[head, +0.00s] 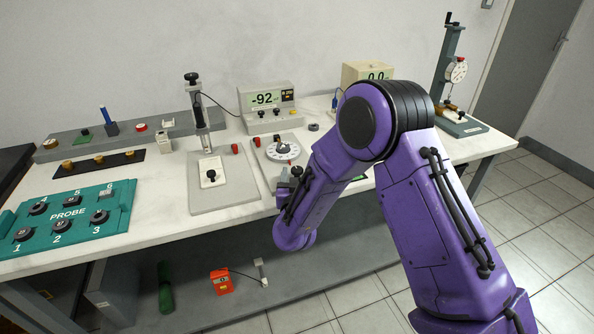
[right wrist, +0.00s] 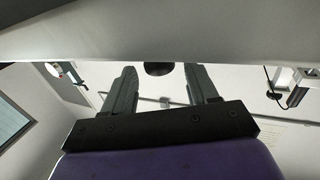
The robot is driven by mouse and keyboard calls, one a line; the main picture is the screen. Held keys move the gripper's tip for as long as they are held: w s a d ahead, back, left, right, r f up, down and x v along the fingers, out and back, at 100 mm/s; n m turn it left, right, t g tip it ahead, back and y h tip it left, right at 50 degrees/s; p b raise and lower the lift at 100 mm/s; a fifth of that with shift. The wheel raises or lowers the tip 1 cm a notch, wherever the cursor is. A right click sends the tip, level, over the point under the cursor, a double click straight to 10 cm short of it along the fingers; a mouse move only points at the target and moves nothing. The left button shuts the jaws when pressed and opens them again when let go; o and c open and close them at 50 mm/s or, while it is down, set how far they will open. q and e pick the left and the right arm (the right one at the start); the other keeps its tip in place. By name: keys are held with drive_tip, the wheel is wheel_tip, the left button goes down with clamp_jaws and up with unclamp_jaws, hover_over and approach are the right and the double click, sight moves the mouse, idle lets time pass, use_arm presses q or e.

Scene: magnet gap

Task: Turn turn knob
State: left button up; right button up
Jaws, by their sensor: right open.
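A white round dial (head: 283,151) with a small dark centre sits on a grey plate at the middle of the bench. My right gripper (head: 287,176) is just in front of this plate, partly hidden by my purple forearm. In the right wrist view my right gripper (right wrist: 161,82) is open, with its two grey fingers apart. A dark round knob (right wrist: 158,69) shows between and beyond the fingertips, partly cut off by a pale edge. I cannot tell whether the fingers touch it, or which knob is the turn knob. My left gripper is not in view.
A meter reading -92 (head: 264,97) stands behind the dial. A stand on a grey base (head: 222,190) is to its left, and a teal PROBE tray (head: 70,219) lies farther left. A gauge stand (head: 455,75) is at the right. Bare white bench (head: 158,195) lies between tray and stand.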

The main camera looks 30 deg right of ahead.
drive_tip(key=v, duration=0.7)
drive_tip(key=shift+s+a, duration=0.2)
drive_tip(key=shift+s, duration=0.05)
drive_tip(key=shift+r, duration=0.1)
